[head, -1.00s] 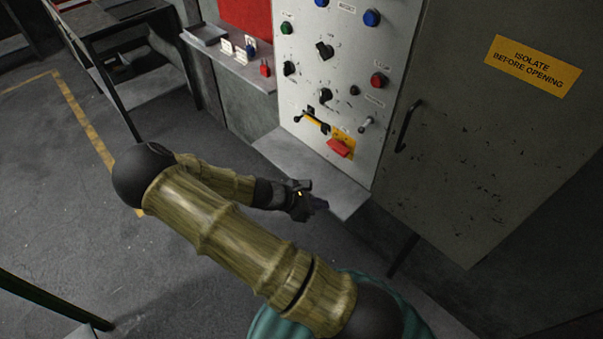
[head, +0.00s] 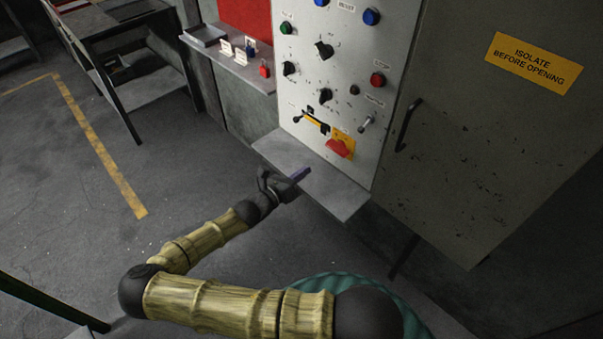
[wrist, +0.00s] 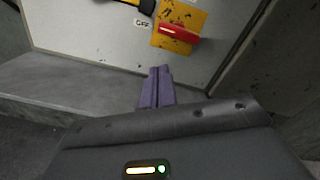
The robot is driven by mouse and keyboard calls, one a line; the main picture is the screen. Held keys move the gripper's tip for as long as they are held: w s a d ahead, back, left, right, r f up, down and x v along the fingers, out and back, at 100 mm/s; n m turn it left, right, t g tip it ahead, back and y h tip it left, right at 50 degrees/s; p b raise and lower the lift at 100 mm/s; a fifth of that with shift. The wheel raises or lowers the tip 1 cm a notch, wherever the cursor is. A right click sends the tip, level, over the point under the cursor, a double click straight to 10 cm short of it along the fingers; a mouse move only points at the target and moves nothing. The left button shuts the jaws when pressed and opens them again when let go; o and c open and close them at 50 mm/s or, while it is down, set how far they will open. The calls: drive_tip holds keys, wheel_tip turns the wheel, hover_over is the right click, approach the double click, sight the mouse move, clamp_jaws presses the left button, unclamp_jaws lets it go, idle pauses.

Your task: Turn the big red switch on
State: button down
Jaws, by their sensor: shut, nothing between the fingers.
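The big red switch (head: 338,148) sits on a yellow plate (head: 344,136) low on the pale control panel, near its right edge. In the wrist view the red handle (wrist: 179,33) lies nearly level, tilted slightly down to the right, on its yellow plate. An "OFF" label (wrist: 142,22) shows just left of the plate. My gripper (head: 302,174) is over the grey shelf below the panel, lower left of the switch and apart from it. Its purple fingers (wrist: 157,88) are together and empty, pointing toward the panel below the switch.
A grey shelf (head: 340,193) juts out under the panel. Above the switch are a black-and-yellow lever (head: 315,122), a small toggle (head: 366,124), knobs and coloured buttons. A cabinet door with a black handle (head: 408,126) stands to the right. A side ledge (head: 232,67) holds a red padlock (head: 265,69).

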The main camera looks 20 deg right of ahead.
sight(337, 148)
drive_tip(key=x, duration=0.7)
drive_tip(key=shift+w+d+r+p, duration=0.1)
drive_tip(key=shift+d+p, duration=0.25)
drive_tip(key=shift+w+d, duration=0.25)
drive_tip(key=shift+d, duration=0.35)
